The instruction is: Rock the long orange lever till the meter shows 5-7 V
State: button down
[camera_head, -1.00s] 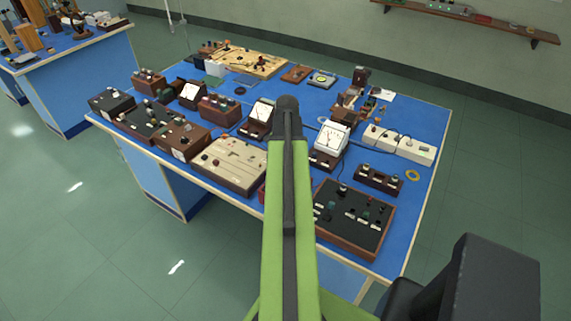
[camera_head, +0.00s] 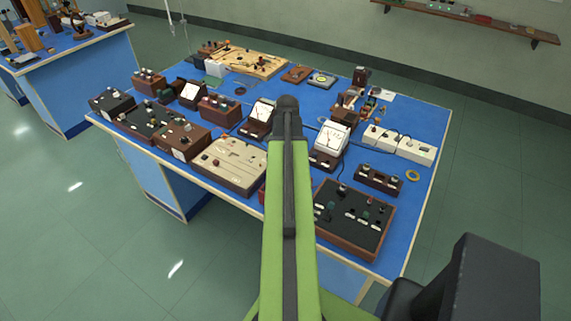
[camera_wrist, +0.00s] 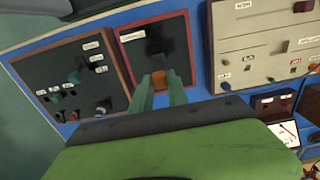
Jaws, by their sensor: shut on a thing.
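My gripper (camera_wrist: 159,79) has green fingers shut on the orange lever (camera_wrist: 159,82). The lever's orange end shows between the fingertips, over a dark panel (camera_wrist: 176,38) with a reddish frame; its lower part is hard to make out. In the head view my own arm hides the gripper, the lever and nearly all of that panel. A white-faced meter (camera_head: 332,137) stands right of my arm, and another dial meter (camera_head: 261,112) stands left of it. Part of a meter (camera_wrist: 287,132) also shows at lower right in the wrist view. The needle readings are too small to tell.
A black panel box with knobs (camera_head: 352,218) lies right of my arm. A beige box (camera_head: 232,166) lies left. Several more instruments crowd the blue bench (camera_head: 420,150). Open floor (camera_head: 110,230) lies in front of the bench.

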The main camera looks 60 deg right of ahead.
jog(key=shift+a, duration=0.55)
jog(key=c, duration=1.3)
grip_release()
jog(key=shift+r, duration=0.1)
notch_tip(320, 180, up, 17)
jog(key=p, duration=1.7)
